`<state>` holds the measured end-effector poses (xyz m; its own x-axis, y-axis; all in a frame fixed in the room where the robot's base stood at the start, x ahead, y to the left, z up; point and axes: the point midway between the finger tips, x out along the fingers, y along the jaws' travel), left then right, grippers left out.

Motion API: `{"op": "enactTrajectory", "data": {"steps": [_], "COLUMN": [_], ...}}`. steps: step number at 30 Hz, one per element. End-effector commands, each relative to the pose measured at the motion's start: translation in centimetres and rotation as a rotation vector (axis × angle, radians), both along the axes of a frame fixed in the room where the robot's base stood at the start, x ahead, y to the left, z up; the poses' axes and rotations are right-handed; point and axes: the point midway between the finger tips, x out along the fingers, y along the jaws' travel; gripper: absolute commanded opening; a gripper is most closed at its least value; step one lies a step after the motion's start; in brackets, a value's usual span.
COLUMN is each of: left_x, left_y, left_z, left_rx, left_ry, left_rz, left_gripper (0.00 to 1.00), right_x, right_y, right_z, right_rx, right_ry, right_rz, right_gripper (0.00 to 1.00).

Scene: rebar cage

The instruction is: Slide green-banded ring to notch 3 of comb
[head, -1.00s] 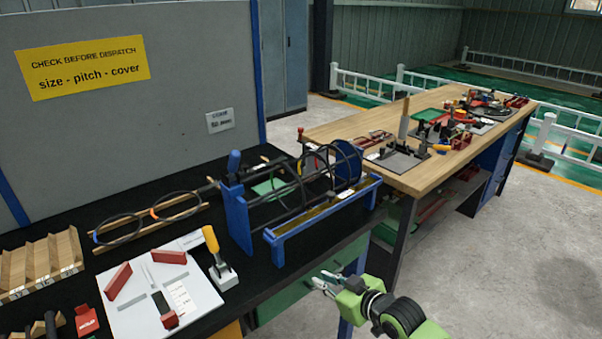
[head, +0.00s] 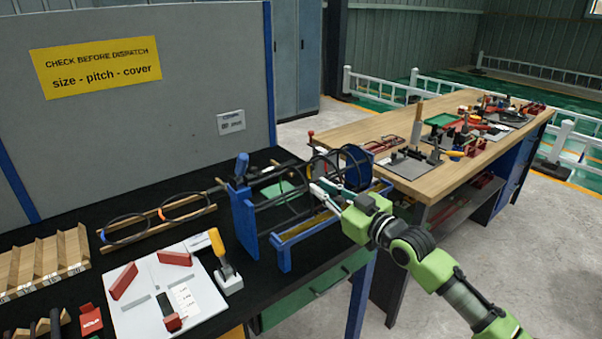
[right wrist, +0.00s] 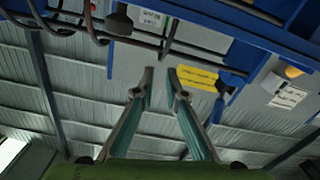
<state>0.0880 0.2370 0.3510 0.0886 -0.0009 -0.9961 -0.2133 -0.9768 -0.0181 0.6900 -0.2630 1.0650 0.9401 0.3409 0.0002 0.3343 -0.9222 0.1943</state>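The rebar cage sits in a blue stand (head: 243,226) on the black bench in the head view. Several dark rings (head: 283,208) stand on its bars; I cannot make out a green band on any of them. A blue-edged rail with a yellowish inner strip (head: 304,228) runs along the cage's front; comb notches are too small to tell. My right gripper (head: 318,192) is at the cage's front right, its fingers pointing left toward the rings. In the right wrist view its fingertips (right wrist: 160,72) are apart with nothing between them, below dark curved bars (right wrist: 95,25). My left gripper is out of view.
Two loose rings, one with an orange band (head: 162,214), lie on a wooden rack at the left. A white board (head: 150,300) with red blocks and a yellow-handled tool (head: 222,255) stand in front. A wooden bench (head: 365,140) is behind right.

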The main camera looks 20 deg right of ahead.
Motion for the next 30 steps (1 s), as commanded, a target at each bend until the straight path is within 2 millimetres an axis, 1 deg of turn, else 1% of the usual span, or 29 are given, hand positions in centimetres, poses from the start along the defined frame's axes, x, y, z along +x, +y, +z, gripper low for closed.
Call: {"op": "enactTrajectory", "data": {"steps": [1,3,9,15,21,29,30], "left_x": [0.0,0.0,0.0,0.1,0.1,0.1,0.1], "left_y": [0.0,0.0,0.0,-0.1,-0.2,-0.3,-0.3], "left_z": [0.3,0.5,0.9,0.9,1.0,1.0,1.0], "left_rx": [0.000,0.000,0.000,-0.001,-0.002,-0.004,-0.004], "left_ry": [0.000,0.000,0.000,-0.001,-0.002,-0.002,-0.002], "left_rz": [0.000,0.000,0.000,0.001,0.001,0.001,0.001], "left_gripper": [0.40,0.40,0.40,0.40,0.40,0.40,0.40], "right_x": [0.9,2.2,5.4,7.5,8.3,8.4,8.4], "right_y": [0.4,0.8,2.0,2.8,3.1,3.1,3.1], "right_z": [0.3,0.3,0.2,0.1,0.0,0.0,0.0], "right_rx": [0.004,0.003,0.001,0.001,0.000,0.000,0.000], "right_ry": [-0.002,-0.001,-0.002,-0.001,0.000,0.000,0.000], "right_rz": [0.001,-0.001,0.000,0.000,0.001,0.001,0.001], "right_gripper": [0.12,0.12,0.12,0.12,0.12,0.12,0.05]}}
